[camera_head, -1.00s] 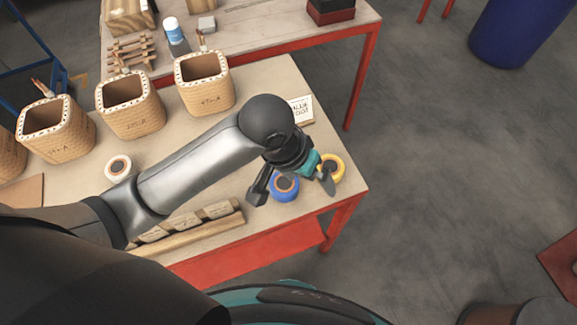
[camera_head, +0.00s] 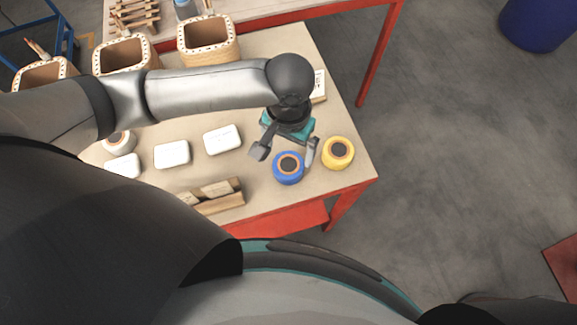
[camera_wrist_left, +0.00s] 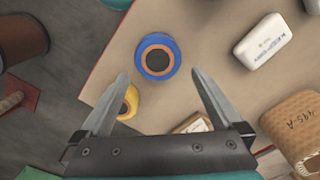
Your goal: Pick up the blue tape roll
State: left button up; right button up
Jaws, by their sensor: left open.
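The blue tape roll (camera_head: 288,168) lies flat on the table near its right front corner, with an orange-brown core. It also shows in the left wrist view (camera_wrist_left: 157,57), ahead of and between the fingertips. My left gripper (camera_head: 286,154) is open and empty just behind and above the roll; its fingers appear on either side of the roll's far edge. In the left wrist view the left gripper (camera_wrist_left: 158,75) has its jaws wide apart, with nothing between them. My right gripper is not in view.
A yellow tape roll (camera_head: 338,153) stands close to the right of the blue one. The table's front and right edges are near.

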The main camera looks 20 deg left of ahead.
aim_at(288, 164)
pick_arm(q)
jog(key=f, duration=0.2)
jog(key=f+b, duration=0.1)
jog(key=f, duration=0.1)
jog(key=f+b, duration=0.1)
jog(key=f, duration=0.1)
jog(key=shift+s+f, duration=0.25)
jog(key=shift+s, duration=0.1)
jog(key=shift+d, duration=0.1)
jog(key=c, duration=1.2)
